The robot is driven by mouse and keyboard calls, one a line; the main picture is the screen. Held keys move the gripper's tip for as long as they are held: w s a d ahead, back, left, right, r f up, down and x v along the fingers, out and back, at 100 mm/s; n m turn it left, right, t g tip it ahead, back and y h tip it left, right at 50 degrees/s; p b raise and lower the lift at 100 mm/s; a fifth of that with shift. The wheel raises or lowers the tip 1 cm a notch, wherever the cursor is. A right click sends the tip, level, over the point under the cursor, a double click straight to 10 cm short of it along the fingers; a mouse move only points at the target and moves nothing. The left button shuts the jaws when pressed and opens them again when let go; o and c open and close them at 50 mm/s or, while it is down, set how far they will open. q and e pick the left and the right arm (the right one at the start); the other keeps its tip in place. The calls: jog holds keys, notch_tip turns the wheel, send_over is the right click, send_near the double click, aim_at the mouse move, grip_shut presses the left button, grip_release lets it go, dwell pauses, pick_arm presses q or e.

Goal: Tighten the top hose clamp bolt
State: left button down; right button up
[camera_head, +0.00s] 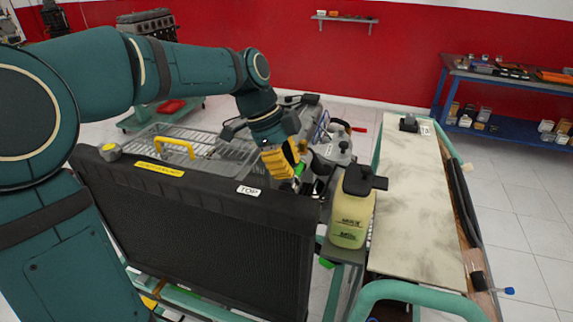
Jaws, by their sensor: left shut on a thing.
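My left arm comes in from the left and reaches over the black radiator (190,235). My left gripper (290,152) points down just behind the radiator's right top end. It is shut on a yellow-and-dark tool (277,164), whose lower end goes down among dark parts beside the radiator. A white "TOP" label (249,190) is on the radiator's top edge, left of the tool. The top hose clamp bolt cannot be made out; the gripper, tool and radiator cover that area. My right gripper is not in view.
A yellowish fluid bottle (352,212) with a black cap stands close right of the tool. A pale panel (415,200) on a teal frame lies further right. The engine (335,148) is behind. A blue shelf table (510,85) stands at the back right.

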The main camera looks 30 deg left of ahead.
pick_arm(q)
jog(key=shift+m, duration=0.3)
jog(key=c, duration=0.9)
grip_release()
jog(key=v, duration=1.2)
jog(key=shift+w, duration=0.1)
jog(key=shift+f, duration=0.1)
